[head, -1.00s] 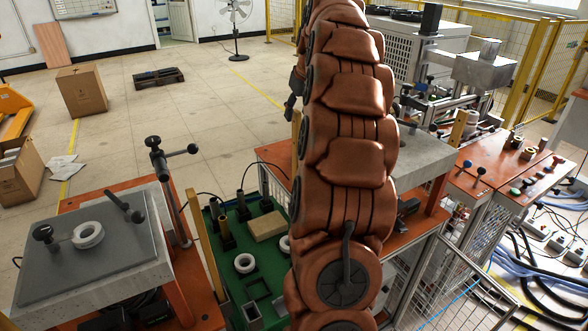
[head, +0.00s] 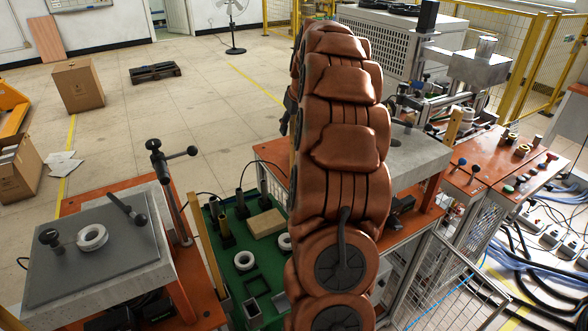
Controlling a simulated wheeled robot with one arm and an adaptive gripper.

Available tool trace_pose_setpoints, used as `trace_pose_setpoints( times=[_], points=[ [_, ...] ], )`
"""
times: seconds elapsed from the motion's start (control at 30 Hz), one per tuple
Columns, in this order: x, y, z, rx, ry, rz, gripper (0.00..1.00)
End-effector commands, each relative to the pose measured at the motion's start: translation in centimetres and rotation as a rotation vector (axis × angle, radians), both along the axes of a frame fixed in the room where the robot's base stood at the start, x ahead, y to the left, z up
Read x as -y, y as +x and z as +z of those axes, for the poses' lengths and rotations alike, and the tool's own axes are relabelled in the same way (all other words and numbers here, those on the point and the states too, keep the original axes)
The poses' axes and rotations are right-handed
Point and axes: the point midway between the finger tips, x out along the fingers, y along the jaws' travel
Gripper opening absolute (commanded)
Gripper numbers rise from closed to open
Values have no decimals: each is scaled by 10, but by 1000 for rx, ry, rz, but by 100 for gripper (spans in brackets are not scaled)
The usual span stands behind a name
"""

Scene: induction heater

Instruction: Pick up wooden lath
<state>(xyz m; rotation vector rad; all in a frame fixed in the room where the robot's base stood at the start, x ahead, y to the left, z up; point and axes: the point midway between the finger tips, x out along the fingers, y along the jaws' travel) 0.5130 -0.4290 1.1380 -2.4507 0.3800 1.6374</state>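A thin, upright light-wood strip (head: 208,243) stands at the left edge of the green worktop (head: 236,237); it looks like a lath. A short tan block (head: 266,222) lies on the green worktop, left of my arm. A similar narrow strip (head: 453,126) stands right of my arm. I cannot tell for sure which piece is the wooden lath. My brown, padded arm rises through the middle and hides part of the worktop. A small dark part of my gripper (head: 287,118) shows beside the arm's upper left edge, apart from these pieces. Its fingers are not clear.
A grey slab (head: 90,262) with a white ring (head: 92,238) and dark handles stands at the left. An orange bench (head: 480,165) with knobs is at the right. Mesh fencing and machines fill the right. Open floor lies behind, with a cardboard box (head: 78,87) and pallet (head: 155,72).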

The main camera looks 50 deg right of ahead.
Motion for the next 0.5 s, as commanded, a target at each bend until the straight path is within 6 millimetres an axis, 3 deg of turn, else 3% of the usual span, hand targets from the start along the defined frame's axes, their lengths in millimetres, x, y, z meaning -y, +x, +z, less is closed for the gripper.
trace_pose_setpoints(
  times=[0.07,0.37,0.5],
  points=[
    [0,0,0,0,0,0,33],
    [0,0,0,0,0,0,2],
    [0,0,0,0,0,0,0]
  ],
)
